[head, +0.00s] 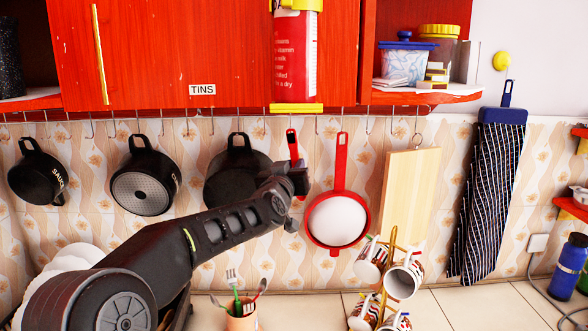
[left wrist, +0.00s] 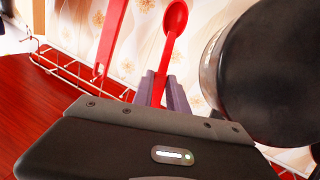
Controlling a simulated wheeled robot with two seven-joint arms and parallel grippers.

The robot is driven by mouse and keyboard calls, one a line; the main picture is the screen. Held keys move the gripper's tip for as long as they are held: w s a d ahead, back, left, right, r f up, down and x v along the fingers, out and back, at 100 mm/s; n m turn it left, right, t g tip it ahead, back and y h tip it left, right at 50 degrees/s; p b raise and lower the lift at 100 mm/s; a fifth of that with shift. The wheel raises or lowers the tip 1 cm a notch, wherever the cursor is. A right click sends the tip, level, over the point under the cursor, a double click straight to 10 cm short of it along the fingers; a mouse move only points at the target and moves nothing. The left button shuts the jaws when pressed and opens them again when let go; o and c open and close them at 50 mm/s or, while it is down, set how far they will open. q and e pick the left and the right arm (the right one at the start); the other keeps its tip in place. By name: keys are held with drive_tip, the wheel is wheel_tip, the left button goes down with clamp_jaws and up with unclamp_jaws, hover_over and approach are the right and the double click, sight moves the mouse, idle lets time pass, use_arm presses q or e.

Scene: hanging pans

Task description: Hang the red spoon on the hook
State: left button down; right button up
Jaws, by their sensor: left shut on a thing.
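The red spoon (head: 292,147) is upright in front of the tiled wall, its handle end up near the hook row. Its bowl shows in the left wrist view (left wrist: 175,18). My left gripper (head: 298,181) is shut on the spoon's handle, and its fingers (left wrist: 161,90) close around the handle in the left wrist view. The row of hooks (head: 317,122) runs under the red cabinet. The handle's top is close to the hooks; I cannot tell whether it touches one. My gripper hides part of the spoon in the head view. My right gripper is not in view.
A red-rimmed sieve (head: 340,172) hangs just right of the spoon. A black pan (head: 226,166) hangs just left, partly behind my arm. A wooden board (head: 408,200) hangs farther right. A mug stand (head: 389,270) and utensil cup (head: 241,318) stand on the counter.

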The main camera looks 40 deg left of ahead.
use_arm(q)
drive_tip(key=shift+w+a+f+b, duration=0.45)
drive_tip(key=shift+w+a+f, duration=0.1)
drive_tip(key=shift+w, duration=0.25)
drive_tip(key=c, duration=1.2)
unclamp_jaws()
drive_tip(key=shift+c, duration=0.2)
drive_tip(key=shift+s, duration=0.1)
